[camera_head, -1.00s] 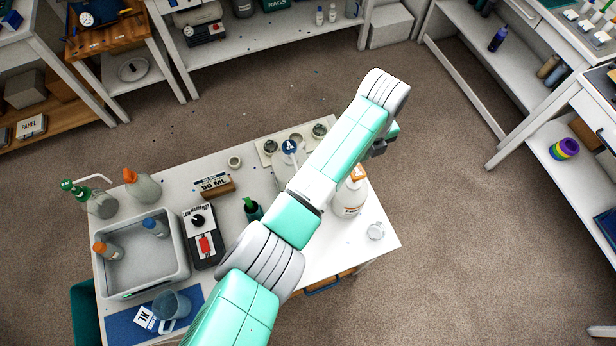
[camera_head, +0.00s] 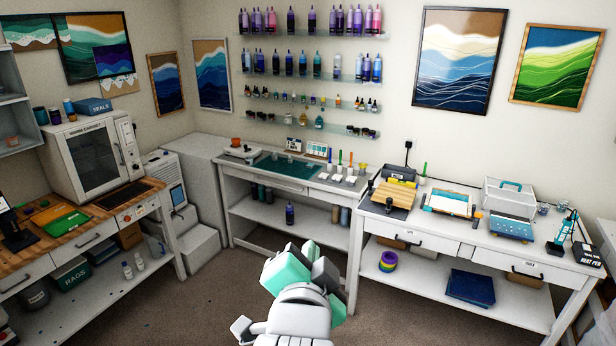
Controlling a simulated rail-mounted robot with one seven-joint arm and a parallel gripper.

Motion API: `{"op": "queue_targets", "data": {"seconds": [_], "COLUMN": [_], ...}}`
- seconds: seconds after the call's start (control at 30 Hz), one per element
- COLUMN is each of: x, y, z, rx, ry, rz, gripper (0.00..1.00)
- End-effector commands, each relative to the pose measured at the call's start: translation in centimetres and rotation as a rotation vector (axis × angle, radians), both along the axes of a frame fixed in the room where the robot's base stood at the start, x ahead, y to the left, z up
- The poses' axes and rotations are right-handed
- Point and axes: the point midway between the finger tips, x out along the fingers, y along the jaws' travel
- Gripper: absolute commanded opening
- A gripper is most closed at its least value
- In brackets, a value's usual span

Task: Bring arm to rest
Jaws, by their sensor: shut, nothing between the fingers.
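My arm (camera_head: 300,310) shows at the bottom middle of the head view, with pale ribbed joints and mint-green links bunched close together. It is in front of the floor, and its upper part overlaps the view of the back workbench. No gripper fingers can be made out, and my gripper is not in view. Nothing is seen held by the arm.
A back workbench (camera_head: 240,178) stands behind the arm, and a white table (camera_head: 470,240) with tools is at the right. A wooden-topped bench (camera_head: 85,225) with a white oven (camera_head: 85,160) is at the left. Bare floor (camera_head: 200,295) shows left of the arm.

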Motion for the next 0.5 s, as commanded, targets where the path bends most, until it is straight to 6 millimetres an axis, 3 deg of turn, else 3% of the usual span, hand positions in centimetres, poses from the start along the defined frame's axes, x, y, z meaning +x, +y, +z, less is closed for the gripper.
{"op": "queue_targets", "data": {"seconds": [0.03,0.1,0.2,0.33,0.4,0.5], "x": [-2.5,-6.3,-11.9,-17.5,-19.1,-20.1], "y": [-0.7,-0.7,-0.4,0.1,0.3,0.4], "z": [3.8,8.7,13.8,17.7,18.6,19.2], "rx": [-0.130,-0.323,-0.551,-0.741,-0.793,-0.825], "ry": [-0.123,-0.286,-0.478,-0.635,-0.679,-0.702], "rz": [0.013,0.019,-0.007,-0.061,-0.081,-0.094], "gripper": [0.00,0.00,0.00,0.00,0.00,0.00]}}
